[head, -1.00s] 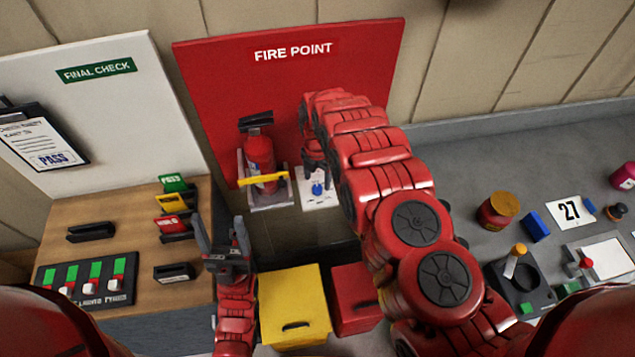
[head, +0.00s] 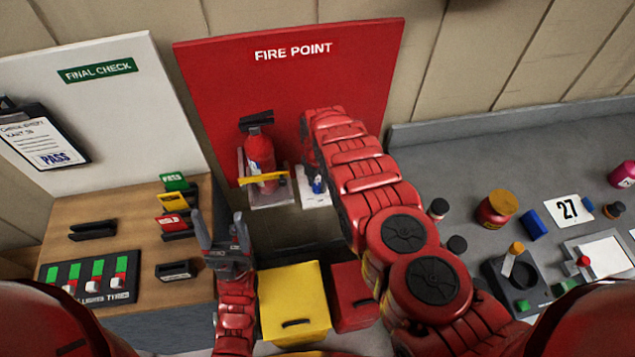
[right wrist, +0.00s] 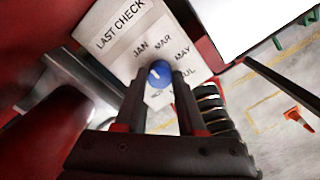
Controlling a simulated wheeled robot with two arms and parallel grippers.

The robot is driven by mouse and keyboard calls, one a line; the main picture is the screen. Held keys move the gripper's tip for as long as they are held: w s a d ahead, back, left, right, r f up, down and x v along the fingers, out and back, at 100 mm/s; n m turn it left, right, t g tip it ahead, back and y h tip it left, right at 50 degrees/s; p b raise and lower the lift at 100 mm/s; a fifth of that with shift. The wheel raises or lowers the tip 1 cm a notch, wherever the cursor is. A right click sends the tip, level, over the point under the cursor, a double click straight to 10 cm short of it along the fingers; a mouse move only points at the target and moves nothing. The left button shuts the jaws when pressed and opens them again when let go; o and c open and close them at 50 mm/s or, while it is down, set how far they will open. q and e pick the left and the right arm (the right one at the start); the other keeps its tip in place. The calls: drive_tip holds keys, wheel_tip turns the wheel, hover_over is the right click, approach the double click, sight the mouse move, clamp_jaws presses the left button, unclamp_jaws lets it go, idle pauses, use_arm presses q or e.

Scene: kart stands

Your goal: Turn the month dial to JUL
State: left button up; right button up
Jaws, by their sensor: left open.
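The month dial is a blue knob (right wrist: 158,73) on a white plate (right wrist: 125,45) marked LAST CHECK, with JAN, MAR, MAY and JUL around it. Its small pale mark is at the upper left, roughly toward JAN. JUL is to the knob's right, partly covered by a finger. My right gripper (right wrist: 161,77) has its two fingertips on either side of the knob; I cannot tell whether they touch it. In the head view the knob (head: 317,185) is partly covered by my right arm. My left gripper (head: 226,235) is open and empty, away from the dial.
A fire extinguisher (head: 260,155) with a yellow strap (head: 262,178) stands just left of the dial, before the red FIRE POINT board (head: 220,85). A yellow box (head: 293,300) and a red box (head: 350,300) are below. An orange cone (right wrist: 298,118) stands on the floor.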

clamp_jaws()
